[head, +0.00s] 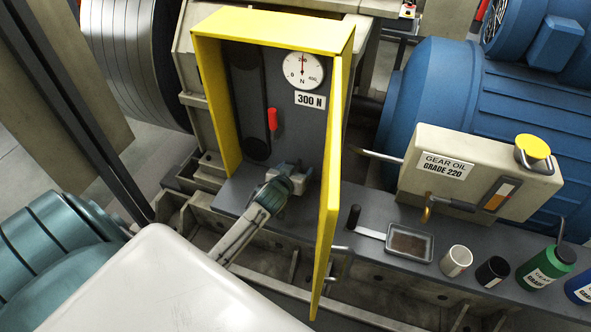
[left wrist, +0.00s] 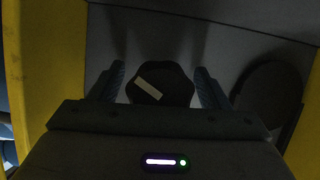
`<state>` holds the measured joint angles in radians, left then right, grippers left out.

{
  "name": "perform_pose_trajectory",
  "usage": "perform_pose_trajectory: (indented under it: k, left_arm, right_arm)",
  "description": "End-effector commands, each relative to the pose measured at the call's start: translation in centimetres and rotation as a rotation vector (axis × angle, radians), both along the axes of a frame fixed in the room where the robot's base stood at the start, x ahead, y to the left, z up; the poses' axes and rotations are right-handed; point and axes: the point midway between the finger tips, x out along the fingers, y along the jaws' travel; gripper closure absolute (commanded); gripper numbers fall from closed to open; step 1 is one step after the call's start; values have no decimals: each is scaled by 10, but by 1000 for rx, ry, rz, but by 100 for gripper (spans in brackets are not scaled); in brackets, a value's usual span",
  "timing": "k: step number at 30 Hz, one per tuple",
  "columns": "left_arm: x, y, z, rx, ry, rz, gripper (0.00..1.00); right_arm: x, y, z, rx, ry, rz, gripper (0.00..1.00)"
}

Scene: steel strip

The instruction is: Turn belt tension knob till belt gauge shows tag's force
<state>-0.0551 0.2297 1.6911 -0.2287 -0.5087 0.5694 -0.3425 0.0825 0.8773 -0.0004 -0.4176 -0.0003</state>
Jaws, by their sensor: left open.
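The belt gauge (head: 302,70) is a white dial inside the open yellow guard; its red needle points about straight up, near 200 on a 0 to 400 scale. The tag (head: 310,100) below it reads 300 N. The black belt (head: 248,105) runs vertically at the left of the panel. My left gripper (head: 292,178) reaches into the guard's lower part and hides the knob in the head view. In the left wrist view the dark lobed knob (left wrist: 162,84) with a pale mark lies between my open fingers (left wrist: 160,88), with gaps visible on both sides.
The yellow guard door (head: 331,190) stands open just right of my left arm. A red handle (head: 272,119) is beside the belt. A gear oil tank (head: 480,170), a tray (head: 409,243), cups and bottles stand to the right. A dark round pulley (left wrist: 270,90) shows in the wrist view.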

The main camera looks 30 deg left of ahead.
Motion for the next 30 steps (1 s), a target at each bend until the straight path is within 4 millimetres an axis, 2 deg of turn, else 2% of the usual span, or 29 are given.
perform_pose_trajectory:
  k: [3, 4, 10, 20, 30]
  left_arm:
    - [0, 0, 0, 0, 0, 0, 30]
    - [0, 0, 0, 0, 0, 0, 34]
    - [0, 0, 0, 0, 0, 0, 73]
    - [0, 0, 0, 36, 9, 0, 74]
    - [-1, 0, -1, 244, 60, 1, 74]
  right_arm:
    - [1, 0, 0, 0, -1, 0, 64]
    - [1, 0, 0, 0, -1, 0, 64]
    - [1, 0, 0, 0, -1, 0, 64]
    - [1, 0, 1, 0, -3, 0, 64]
    - [-5, 0, -2, 0, 0, 0, 64]
